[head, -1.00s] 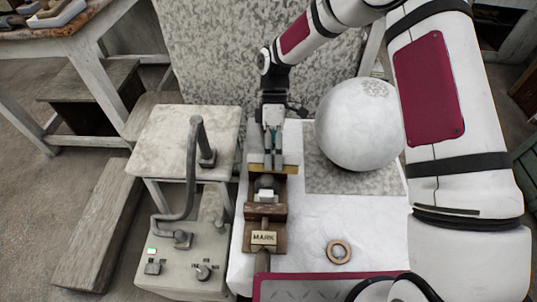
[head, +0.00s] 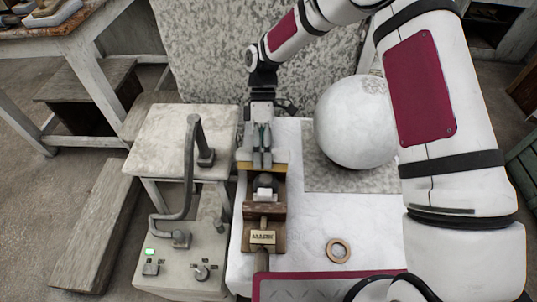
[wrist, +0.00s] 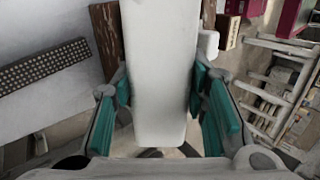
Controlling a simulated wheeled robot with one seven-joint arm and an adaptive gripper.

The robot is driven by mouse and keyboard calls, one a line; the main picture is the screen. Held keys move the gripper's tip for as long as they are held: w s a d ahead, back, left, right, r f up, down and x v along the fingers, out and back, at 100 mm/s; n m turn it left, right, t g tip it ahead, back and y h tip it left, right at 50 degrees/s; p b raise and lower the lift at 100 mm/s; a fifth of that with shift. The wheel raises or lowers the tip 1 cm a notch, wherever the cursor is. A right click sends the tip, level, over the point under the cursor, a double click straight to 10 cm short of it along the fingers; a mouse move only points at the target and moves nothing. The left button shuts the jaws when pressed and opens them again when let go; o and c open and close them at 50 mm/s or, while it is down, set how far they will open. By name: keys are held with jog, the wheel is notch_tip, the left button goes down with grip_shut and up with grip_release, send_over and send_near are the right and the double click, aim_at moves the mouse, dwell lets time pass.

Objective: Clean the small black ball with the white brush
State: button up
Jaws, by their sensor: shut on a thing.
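My gripper (head: 262,163) points down over the wooden stand marked MARK. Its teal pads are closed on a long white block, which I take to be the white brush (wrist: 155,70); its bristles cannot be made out. In the head view a tan bar (head: 277,167) shows just under my fingertips. A small dark rounded thing, probably the black ball (head: 266,181), sits in the stand just in front of this bar. Whether the bar touches it I cannot tell.
The wooden stand (head: 263,214) holds a small white piece (head: 264,194). A large white sphere (head: 356,125) stands right of my gripper. A ring (head: 338,250) lies on the white table. A grey control box (head: 190,262) and a small table (head: 165,140) stand left.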

jog(key=shift+a, duration=0.75)
jog(key=shift+w+d, duration=0.1)
jog(key=shift+d, duration=0.05)
jog(key=shift+w+d+r, duration=0.15)
jog(key=shift+d+r, duration=0.15)
jog(key=shift+d, duration=0.25)
jog(key=shift+w+d+r, duration=0.15)
jog(key=shift+d+r, duration=0.15)
jog(key=shift+d, duration=0.2)
jog(key=shift+s+p, duration=0.1)
jog(key=shift+p, duration=0.3)
